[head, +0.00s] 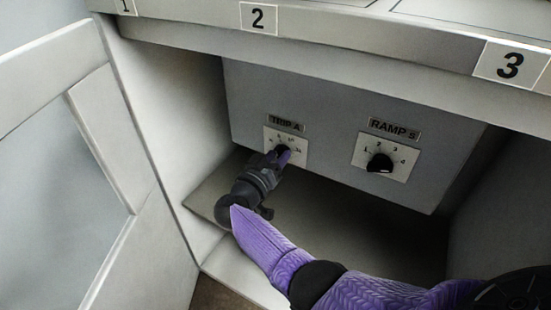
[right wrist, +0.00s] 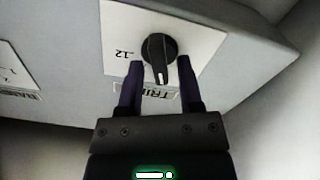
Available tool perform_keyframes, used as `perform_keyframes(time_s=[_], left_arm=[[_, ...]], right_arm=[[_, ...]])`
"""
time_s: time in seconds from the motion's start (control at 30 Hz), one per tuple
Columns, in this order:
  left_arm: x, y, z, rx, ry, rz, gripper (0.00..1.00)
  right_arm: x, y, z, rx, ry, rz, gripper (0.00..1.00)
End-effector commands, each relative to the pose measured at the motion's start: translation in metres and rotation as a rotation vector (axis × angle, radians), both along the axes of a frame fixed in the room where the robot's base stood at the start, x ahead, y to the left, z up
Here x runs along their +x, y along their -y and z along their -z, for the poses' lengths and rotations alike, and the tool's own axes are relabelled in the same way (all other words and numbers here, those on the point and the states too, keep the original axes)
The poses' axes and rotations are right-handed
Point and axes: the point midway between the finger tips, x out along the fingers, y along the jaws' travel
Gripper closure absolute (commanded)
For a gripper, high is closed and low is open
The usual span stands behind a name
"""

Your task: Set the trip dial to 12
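The trip dial is a round black knob on a white plate (head: 271,131) under the TRIP A label (head: 286,123) in the head view. In the upside-down right wrist view the knob (right wrist: 159,50) has its light pointer mark turned towards the TRIP label, to one side of the printed 12 (right wrist: 121,53). My right gripper (head: 283,153) is at the dial and hides part of it in the head view. In the right wrist view its purple fingers (right wrist: 160,66) stand on both sides of the knob, with small gaps visible. My left gripper is out of view.
The RAMP S dial (head: 380,163) is to the right on the same grey panel (head: 335,105). A shelf edge with numbers 2 (head: 258,18) and 3 (head: 511,65) overhangs the recess. An open door (head: 95,130) stands at the left.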

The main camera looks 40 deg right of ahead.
Motion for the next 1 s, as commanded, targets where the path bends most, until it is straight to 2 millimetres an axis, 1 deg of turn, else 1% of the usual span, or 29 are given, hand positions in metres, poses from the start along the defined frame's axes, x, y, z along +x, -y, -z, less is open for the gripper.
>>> perform_keyframes(time_s=[0.03, 0.07, 0.1, 0.2, 0.5, 0.67, 0.87, 1.0], left_arm=[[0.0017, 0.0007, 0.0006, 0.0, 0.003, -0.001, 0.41], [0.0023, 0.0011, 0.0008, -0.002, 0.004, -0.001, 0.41], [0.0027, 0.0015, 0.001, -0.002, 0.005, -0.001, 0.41], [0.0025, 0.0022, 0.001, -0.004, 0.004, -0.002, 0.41], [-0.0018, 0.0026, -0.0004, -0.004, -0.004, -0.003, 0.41], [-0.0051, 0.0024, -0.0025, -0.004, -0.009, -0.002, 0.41], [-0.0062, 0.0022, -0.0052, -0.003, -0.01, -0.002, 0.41], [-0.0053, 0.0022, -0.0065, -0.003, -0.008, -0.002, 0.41]], right_arm=[[-0.0001, -0.0002, 0.0002, 0.0, 0.0, 0.0, 0.67], [-0.0001, -0.0002, 0.0002, 0.0, 0.0, 0.0, 0.73], [-0.0001, -0.0003, 0.0003, 0.0, 0.0, 0.0, 0.82], [-0.0002, -0.0003, 0.0004, 0.0, -0.001, 0.0, 1.0], [-0.0003, -0.0004, 0.0007, 0.002, 0.002, -0.001, 1.0], [-0.0003, -0.0009, 0.0009, 0.017, 0.033, -0.001, 1.0], [-0.0008, -0.0012, 0.0007, 0.063, 0.14, -0.001, 1.0], [-0.0014, -0.0009, 0.0009, 0.11, 0.251, -0.001, 1.0]])
